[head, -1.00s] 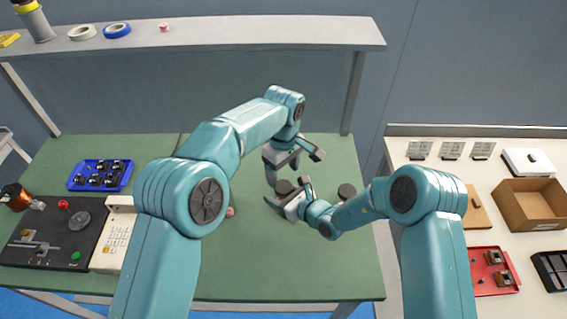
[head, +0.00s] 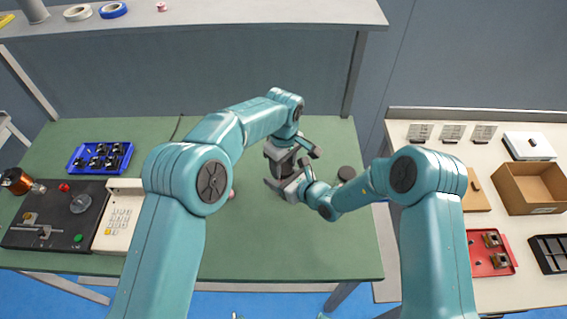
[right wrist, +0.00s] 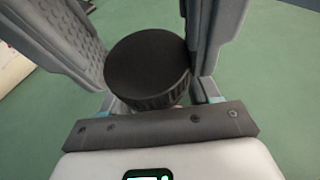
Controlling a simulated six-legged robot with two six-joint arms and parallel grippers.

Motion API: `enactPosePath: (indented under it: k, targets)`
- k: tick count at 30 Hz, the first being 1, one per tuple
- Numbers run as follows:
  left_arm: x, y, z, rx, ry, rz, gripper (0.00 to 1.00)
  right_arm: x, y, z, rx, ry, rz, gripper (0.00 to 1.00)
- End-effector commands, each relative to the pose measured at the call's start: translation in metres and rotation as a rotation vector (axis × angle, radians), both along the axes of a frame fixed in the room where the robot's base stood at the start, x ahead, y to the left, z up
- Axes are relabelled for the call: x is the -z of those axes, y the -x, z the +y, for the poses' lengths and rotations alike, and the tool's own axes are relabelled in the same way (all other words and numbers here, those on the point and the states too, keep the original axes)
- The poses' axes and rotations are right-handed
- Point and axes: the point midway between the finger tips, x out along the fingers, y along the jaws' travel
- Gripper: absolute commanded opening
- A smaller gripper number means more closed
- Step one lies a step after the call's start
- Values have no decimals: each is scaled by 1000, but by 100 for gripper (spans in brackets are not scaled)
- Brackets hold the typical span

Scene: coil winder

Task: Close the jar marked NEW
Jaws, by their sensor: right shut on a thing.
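A round black lid (right wrist: 147,66) with a ribbed edge shows from above in the right wrist view. A small pale part of the jar (right wrist: 181,106) shows under its rim. My right gripper (head: 284,184) is shut on the jar from the side, with a finger on each side below the lid. My left gripper (head: 293,160) is open, pointing down just above and behind the right one; it hides most of the lid in the head view. A second dark round top (head: 346,173) stands on the table to the right. No NEW mark is readable.
The green table (head: 310,250) is bare in front. A blue tray of parts (head: 100,157) and a winder (head: 55,215) are at the left. A pink item (head: 232,194) is partly behind my left arm. A white bench with a cardboard box (head: 530,188) is at the right.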

Motion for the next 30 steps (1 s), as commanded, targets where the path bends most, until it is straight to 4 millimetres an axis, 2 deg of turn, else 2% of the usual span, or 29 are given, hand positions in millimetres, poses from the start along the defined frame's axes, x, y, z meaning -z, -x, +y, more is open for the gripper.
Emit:
enactPosePath:
  k: [3,9,18,19,21,27,30]
  targets:
    - [0,0,0,39,0,0,14,0,0,0,0,-1,1,0]
    - [0,0,0,271,0,0,14,0,0,0,0,0,1,0]
    - [0,0,0,300,0,0,14,0,0,0,0,0,1,0]
    - [0,0,0,300,0,0,60,0,0,0,0,0,1,0]
    - [0,0,0,299,0,0,76,0,0,0,0,0,1,0]
    - [0,0,0,299,1,-1,76,0,0,0,-1,0,1,0]
    - [-7,0,-1,298,1,-3,76,0,0,0,-1,0,1,0]
